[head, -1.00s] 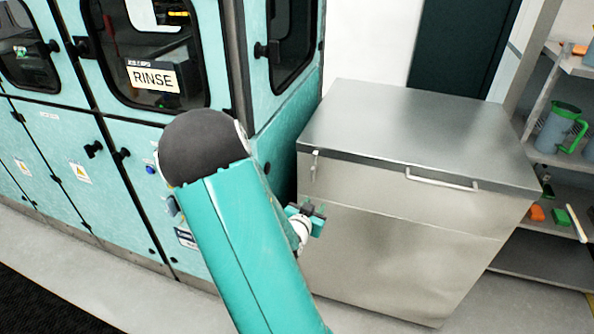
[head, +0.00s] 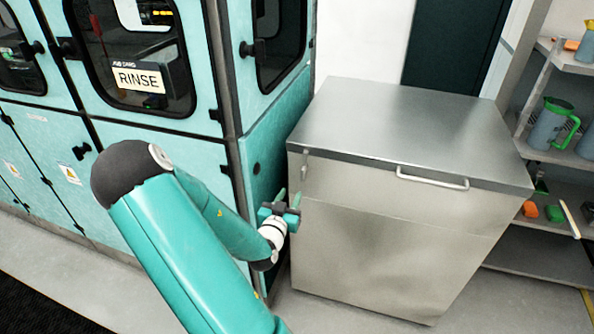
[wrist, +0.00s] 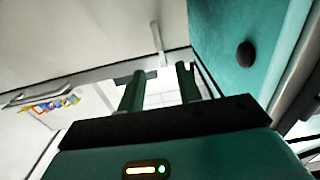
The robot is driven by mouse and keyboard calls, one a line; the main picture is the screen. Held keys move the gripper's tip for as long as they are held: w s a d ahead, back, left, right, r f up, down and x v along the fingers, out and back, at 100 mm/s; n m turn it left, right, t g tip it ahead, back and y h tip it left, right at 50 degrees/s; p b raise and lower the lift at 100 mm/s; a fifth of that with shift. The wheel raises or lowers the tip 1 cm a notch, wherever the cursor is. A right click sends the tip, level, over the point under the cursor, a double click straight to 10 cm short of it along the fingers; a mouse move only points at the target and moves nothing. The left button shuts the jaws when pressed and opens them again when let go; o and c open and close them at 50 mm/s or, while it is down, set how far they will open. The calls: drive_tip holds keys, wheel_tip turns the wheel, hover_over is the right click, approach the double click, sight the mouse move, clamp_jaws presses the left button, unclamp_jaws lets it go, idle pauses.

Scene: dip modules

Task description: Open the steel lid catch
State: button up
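The steel chest (head: 390,240) stands right of the teal cabinet, with its lid (head: 410,120) lying flat and closed. The small lid catch (head: 305,165) is at the left end of the chest's front, just under the lid edge. A pale upright strip that looks like the catch (wrist: 156,38) shows beyond my fingers in the wrist view. My gripper (head: 288,199) is below and slightly left of the catch, apart from it. In the wrist view my two fingers (wrist: 160,86) are spread with nothing between them.
The lid's bar handle (head: 432,180) is on the chest's front, right of the catch. The teal RINSE cabinet (head: 150,112) stands close on the left. Shelves (head: 555,155) with jugs stand at right. Floor in front of the chest is free.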

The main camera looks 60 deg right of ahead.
sight(302, 173)
drive_tip(key=d, duration=0.4)
drive_tip(key=w+d, duration=0.1)
drive_tip(key=d, duration=0.3)
drive_tip(key=w+d, duration=0.1)
drive_tip(key=d, duration=0.4)
drive_tip(key=shift+d, duration=0.1)
clamp_jaws()
